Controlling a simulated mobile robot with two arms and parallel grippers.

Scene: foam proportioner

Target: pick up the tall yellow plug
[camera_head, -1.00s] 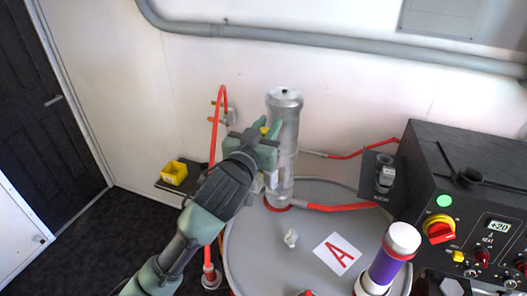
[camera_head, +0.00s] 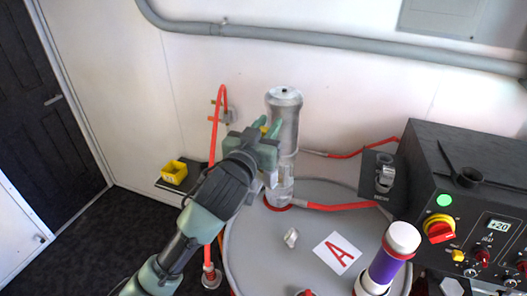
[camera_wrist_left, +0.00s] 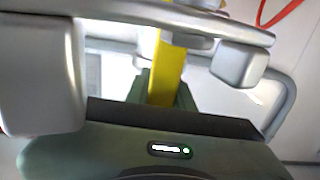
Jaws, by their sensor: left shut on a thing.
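The tall yellow plug (camera_wrist_left: 166,75) stands between the green fingers of my left gripper in the left wrist view. The plug's lower end is hidden by the gripper. My right gripper is not in view.
The cylinder stands on a grey drum top (camera_head: 325,205) with a card marked A (camera_head: 338,253) and a purple bottle with a white cap (camera_head: 388,262). A black control box (camera_head: 470,190) is at right.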

